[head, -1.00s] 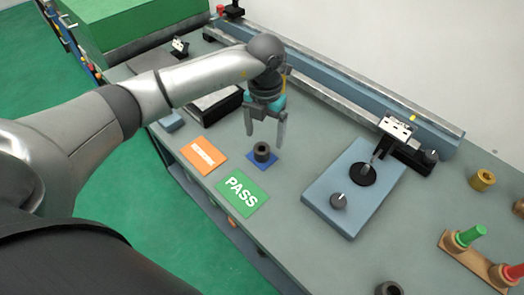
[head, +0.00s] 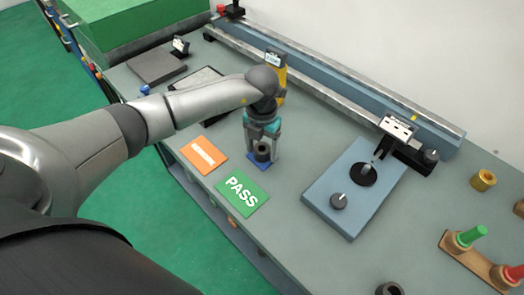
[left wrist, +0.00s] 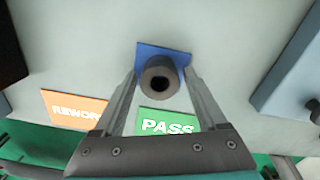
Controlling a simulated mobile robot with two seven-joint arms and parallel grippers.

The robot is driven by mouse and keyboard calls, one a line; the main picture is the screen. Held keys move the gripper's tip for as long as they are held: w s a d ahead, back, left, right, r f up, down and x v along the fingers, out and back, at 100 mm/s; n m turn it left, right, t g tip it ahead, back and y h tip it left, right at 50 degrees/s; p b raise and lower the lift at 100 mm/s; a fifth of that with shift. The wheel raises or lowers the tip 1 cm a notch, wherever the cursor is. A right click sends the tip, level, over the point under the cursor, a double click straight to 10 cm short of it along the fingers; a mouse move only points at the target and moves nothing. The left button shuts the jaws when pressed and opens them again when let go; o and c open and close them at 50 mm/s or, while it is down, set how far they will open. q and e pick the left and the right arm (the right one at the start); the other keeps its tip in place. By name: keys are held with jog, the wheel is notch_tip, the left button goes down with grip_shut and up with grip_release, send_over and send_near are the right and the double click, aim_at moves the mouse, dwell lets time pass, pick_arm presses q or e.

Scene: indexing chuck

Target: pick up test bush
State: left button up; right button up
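The test bush, a dark grey hollow cylinder (head: 262,152), stands upright on a small blue square pad (head: 254,162). My left gripper (head: 262,158) is lowered over it with one finger on each side. In the left wrist view the bush (left wrist: 160,78) sits between the tips of my left gripper (left wrist: 160,76), on the blue pad (left wrist: 150,48). The fingers are apart, with what looks like a narrow gap to the bush on each side. My right gripper is not in view.
An orange rework card (head: 204,154) and a green PASS card (head: 242,193) lie near the bench's front edge. A blue fixture (head: 335,208) with a dial and knob stands to the right. A long rail (head: 340,85) runs along the back. Another dark ring (head: 390,288) is at the bottom.

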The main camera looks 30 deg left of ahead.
pick_arm(q)
grip_shut()
dwell(0.4)
jog(key=shift+r, duration=0.15)
